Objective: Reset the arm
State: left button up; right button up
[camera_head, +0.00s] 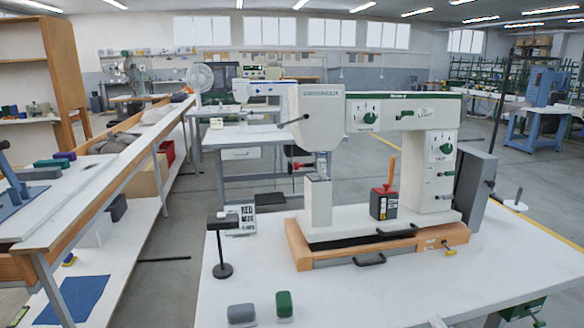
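The white eyelet press (421,140) stands on the white table at right of centre, on a wooden-edged base (375,255). Its upper arm (403,112) with a green stripe reaches left from the rear column and looks about level. A red knob (302,166) sits below the head, above a white post (318,200). A red and black block (384,202) with an upright orange handle (391,170) stands on the base. Which part the task means by the arm is unclear. Neither gripper is visible.
A black stand (222,245) and a small sign (241,219) stand left of the press. A grey block (241,314) and green block (284,305) lie near the front edge. A white spool (516,201) stands at right. The table's front middle is clear.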

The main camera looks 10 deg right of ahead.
pick_arm(q)
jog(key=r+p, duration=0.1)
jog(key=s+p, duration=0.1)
jog(key=p, duration=0.1)
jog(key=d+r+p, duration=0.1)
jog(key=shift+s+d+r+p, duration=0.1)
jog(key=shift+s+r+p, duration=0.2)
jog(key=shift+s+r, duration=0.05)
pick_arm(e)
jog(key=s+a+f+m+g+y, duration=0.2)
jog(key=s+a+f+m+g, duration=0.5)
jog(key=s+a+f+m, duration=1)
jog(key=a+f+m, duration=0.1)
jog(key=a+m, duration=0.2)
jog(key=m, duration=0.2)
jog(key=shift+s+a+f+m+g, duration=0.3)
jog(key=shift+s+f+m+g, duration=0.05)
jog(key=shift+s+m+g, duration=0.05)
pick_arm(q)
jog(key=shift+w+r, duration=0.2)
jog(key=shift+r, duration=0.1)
